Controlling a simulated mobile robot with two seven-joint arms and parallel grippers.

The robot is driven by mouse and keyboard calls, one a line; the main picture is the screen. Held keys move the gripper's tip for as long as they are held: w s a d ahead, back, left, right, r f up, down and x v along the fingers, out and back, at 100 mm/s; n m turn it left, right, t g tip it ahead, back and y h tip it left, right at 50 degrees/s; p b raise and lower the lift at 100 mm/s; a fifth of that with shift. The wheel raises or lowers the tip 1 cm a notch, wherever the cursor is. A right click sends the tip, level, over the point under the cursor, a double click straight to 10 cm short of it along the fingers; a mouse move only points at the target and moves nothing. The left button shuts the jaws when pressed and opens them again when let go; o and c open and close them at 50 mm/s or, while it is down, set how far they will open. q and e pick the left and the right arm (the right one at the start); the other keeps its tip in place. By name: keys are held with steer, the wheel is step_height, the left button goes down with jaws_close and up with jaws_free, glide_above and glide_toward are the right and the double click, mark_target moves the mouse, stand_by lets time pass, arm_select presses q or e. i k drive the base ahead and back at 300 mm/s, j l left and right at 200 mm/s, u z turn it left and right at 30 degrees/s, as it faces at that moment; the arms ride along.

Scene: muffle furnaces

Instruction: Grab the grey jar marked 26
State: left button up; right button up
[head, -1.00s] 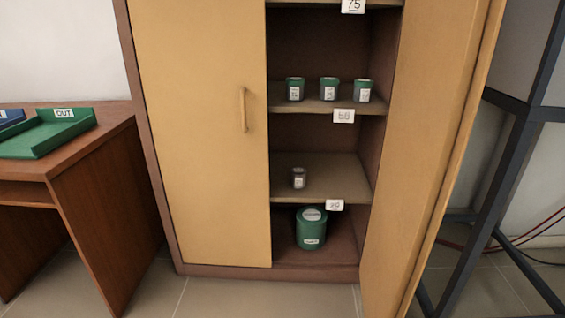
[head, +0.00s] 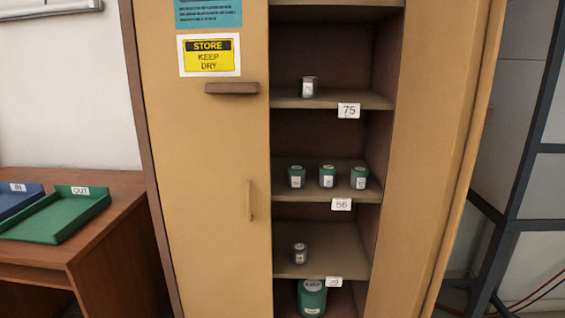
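A small grey jar (head: 299,253) with a pale label stands upright on the lower shelf, above the shelf tag that seems to read 29. Another small grey jar (head: 308,87) with a white label stands on the upper shelf, above the tag 75 (head: 348,111). The numbers on both jars are too small to read. Three green-topped jars (head: 327,176) stand in a row on the middle shelf, above the tag 56 (head: 341,204). Neither of my grippers is in view.
A large green container (head: 312,298) sits at the bottom, partly cut off. A table (head: 130,205) at left holds a green OUT tray (head: 58,222) and a blue IN tray (head: 16,203). A dark metal frame (head: 530,150) stands at right.

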mark_target(327, 172)
steer(key=l+u, duration=0.1)
steer(key=l, duration=0.55)
steer(key=k+l+u, duration=0.1)
steer(key=l, duration=0.55)
steer(key=l+u, duration=0.1)
steer(key=l, duration=0.5)
steer(key=k+l+u, duration=0.1)
steer(key=l, duration=0.55)
steer(key=i+j+z, duration=0.15)
steer(key=j, duration=0.3)
steer(key=i+j+z, duration=0.1)
steer(key=j, duration=0.4)
steer(key=i+j+z, duration=0.15)
steer(key=j, duration=0.3)
steer(key=i+j+z, duration=0.1)
steer(key=j, duration=0.4)
